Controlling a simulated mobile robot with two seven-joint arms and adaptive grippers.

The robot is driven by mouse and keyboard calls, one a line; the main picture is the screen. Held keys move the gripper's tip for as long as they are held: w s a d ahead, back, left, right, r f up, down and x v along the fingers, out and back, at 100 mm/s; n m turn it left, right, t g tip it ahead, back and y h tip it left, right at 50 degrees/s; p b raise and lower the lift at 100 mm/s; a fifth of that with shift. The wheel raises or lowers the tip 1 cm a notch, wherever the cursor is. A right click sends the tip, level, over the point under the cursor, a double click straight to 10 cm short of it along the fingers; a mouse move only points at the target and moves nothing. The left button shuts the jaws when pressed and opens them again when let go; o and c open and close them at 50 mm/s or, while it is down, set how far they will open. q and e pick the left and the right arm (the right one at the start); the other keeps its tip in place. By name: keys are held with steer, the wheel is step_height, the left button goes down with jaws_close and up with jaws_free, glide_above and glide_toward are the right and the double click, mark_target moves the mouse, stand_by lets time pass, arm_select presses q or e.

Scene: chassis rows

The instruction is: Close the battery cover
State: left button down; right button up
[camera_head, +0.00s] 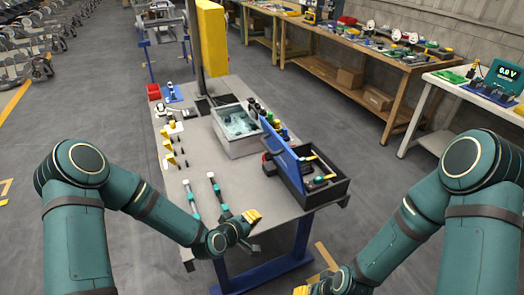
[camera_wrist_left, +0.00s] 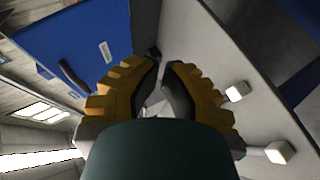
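A blue panel (camera_head: 283,147) stands tilted up along the left side of an open black box (camera_head: 322,190) at the table's right front; I take it as the battery cover. Items with yellow and green parts lie in the box. In the left wrist view, a blue panel (camera_wrist_left: 70,35) with a dark handle shows at upper left. My left gripper (camera_head: 254,216) is at the table's front edge, left of the box and apart from it. My right gripper (camera_head: 303,290) is low at the bottom edge, mostly cut off.
A grey bin (camera_head: 237,130) stands behind the box on the grey table (camera_head: 203,155). Two green-handled tools (camera_head: 217,193) lie at the left front.

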arm_select(q)
steer(key=w+a+r+n+t+y, duration=0.1)
steer(key=w+a+r+n+t, duration=0.55)
steer(key=w+r, duration=0.4)
glide_toward(263, 141)
steer(key=w+a, duration=0.2)
steer(key=w, duration=0.1)
steer(key=w+d, duration=0.1)
steer(key=d+b, duration=0.1)
steer(key=d, duration=0.1)
steer(key=shift+w+f+t, duration=0.2)
steer(key=shift+w+t, duration=0.15)
steer(key=shift+w, duration=0.05)
steer(key=shift+w+d, duration=0.25)
steer(key=shift+d, duration=0.15)
steer(key=shift+r, duration=0.1)
